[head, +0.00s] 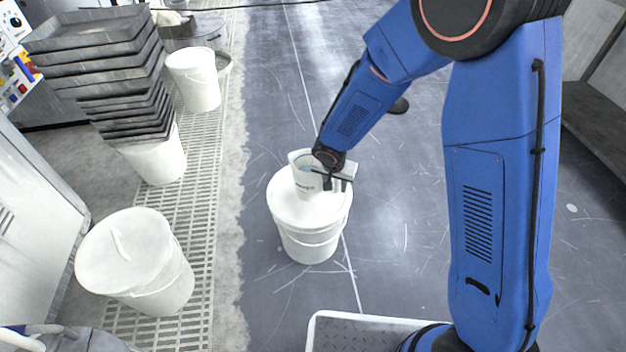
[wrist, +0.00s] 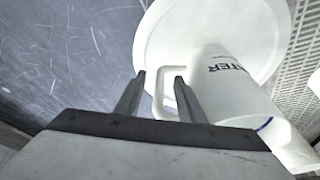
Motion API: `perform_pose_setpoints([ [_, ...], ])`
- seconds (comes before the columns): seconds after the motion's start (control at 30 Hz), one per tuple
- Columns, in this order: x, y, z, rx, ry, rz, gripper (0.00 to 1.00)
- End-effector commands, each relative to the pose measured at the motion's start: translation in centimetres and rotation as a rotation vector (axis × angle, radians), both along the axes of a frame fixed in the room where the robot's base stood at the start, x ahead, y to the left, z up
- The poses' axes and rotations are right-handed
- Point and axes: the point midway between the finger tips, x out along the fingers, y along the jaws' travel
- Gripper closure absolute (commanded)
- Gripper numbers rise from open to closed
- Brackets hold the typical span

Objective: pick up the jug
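The white jug (head: 304,180) stands on the lid of a white bucket in the head view. In the wrist view the jug (wrist: 228,85) shows dark lettering ending in "TER" and a blue line. Its handle (wrist: 158,98) faces my gripper. My gripper (wrist: 160,76) is open, with the handle's outer bar between its two fingers. The right finger overlaps the handle's opening; I cannot tell whether either finger touches the handle. In the head view my gripper (head: 334,180) is at the jug's right side and hides part of it.
The bucket (head: 310,245) under the jug stands on the scratched grey floor. More white buckets (head: 135,255) stand to the left, one under a stack of grey trays (head: 105,75). Another bucket (head: 195,80) stands farther back. The floor around the jug's bucket is clear.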

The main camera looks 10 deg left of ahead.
Motion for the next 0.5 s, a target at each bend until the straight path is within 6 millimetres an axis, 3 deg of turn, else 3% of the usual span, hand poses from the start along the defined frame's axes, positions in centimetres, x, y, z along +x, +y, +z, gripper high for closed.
perform_pose_setpoints([
  [0.13, 0.38, -0.07, -1.21, 0.0, 0.0, 0.0, 0.64],
  [0.43, 0.48, -0.09, -1.46, 0.001, 0.0, 0.0, 0.64],
  [0.5, 0.48, -0.09, -1.45, 0.001, 0.0, 0.0, 0.79],
])
